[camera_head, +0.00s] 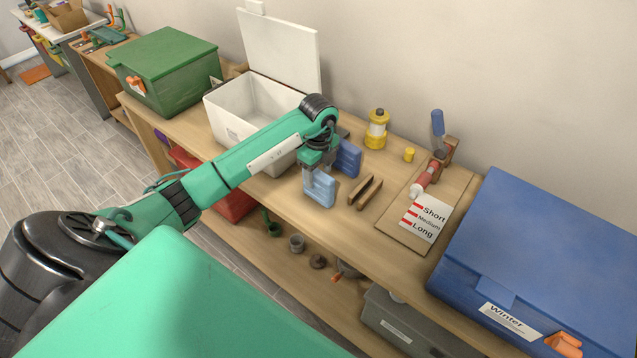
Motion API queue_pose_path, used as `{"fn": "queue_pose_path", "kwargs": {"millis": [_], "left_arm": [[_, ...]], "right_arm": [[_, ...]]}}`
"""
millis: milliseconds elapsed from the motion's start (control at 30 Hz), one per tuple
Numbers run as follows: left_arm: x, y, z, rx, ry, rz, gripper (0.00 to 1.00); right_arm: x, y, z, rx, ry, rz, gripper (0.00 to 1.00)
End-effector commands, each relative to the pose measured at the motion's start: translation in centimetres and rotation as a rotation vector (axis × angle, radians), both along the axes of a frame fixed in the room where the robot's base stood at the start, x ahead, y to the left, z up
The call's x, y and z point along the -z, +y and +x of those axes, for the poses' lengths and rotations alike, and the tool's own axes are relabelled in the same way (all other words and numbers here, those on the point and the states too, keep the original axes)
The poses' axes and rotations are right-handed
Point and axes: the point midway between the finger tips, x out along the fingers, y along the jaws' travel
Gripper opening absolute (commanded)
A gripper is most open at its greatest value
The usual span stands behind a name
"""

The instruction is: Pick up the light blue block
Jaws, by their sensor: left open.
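The light blue block (320,191) stands on the wooden shelf top, near its front edge, in the middle of the head view. My left gripper (318,181) is above and at the block, fingers pointing down. It is open, and its fingertips overlap the block in the picture. I cannot tell whether they touch it. A darker blue block (348,158) stands just behind, to the right. My right gripper is not in view.
An open white box (222,112) stands left of the gripper. Wooden tongs (366,191) lie right of the block. A green box (165,70) is at left.

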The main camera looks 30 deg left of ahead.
Motion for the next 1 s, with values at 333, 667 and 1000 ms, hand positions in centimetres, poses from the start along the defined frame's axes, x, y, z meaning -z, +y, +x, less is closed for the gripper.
{"fn": "queue_pose_path", "kwargs": {"millis": [333,667,1000], "left_arm": [[2.7,0.0,-0.1,0.000,-0.001,0.001,0.58],[2.6,0.0,-0.1,0.000,-0.001,0.000,0.17],[2.5,0.0,0.0,0.000,-0.002,0.000,0.00]], "right_arm": [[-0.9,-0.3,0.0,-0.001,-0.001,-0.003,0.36],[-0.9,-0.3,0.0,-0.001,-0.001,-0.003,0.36],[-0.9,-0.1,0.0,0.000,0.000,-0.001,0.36]]}}
